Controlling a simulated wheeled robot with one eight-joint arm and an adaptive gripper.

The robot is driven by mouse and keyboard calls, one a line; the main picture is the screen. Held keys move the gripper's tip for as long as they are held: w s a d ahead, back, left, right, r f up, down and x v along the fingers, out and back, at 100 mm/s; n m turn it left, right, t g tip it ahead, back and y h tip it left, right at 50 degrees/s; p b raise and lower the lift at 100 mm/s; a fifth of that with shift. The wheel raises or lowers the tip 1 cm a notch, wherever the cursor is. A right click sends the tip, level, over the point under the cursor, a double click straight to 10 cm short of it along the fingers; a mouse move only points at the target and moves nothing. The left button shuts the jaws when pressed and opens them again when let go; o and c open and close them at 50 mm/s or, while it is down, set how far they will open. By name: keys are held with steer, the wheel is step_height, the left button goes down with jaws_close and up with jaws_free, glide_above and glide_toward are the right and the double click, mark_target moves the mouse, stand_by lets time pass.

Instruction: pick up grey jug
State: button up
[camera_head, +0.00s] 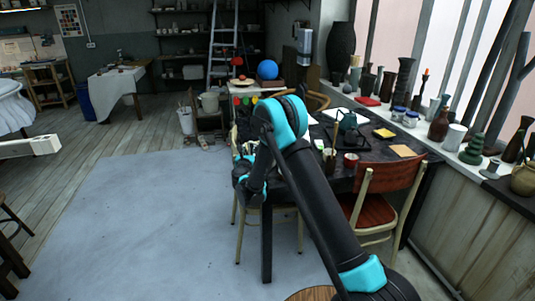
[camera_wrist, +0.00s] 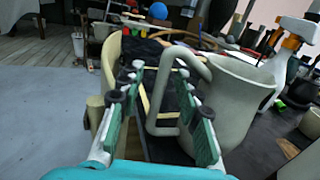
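The grey jug (camera_wrist: 238,98) stands close in front of me at the right in the wrist view, with a long squared handle (camera_wrist: 153,100) on its left side. My gripper (camera_wrist: 159,78) is open, with a green-padded finger on each side. The handle appears between the two fingers in the picture; I see no clear contact. The right finger overlaps the lower left part of the jug's body. In the head view my own arm covers the place in front of the table, and I cannot make out the jug there.
The dark table (camera_head: 375,143) carries a teapot (camera_head: 348,122), a red cup (camera_head: 350,160) and papers. A wooden chair (camera_head: 384,186) stands at its front right. The floor at left is clear.

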jaws_close()
stand_by(0.3)
steer(key=shift+r, duration=0.2)
stand_by(0.4)
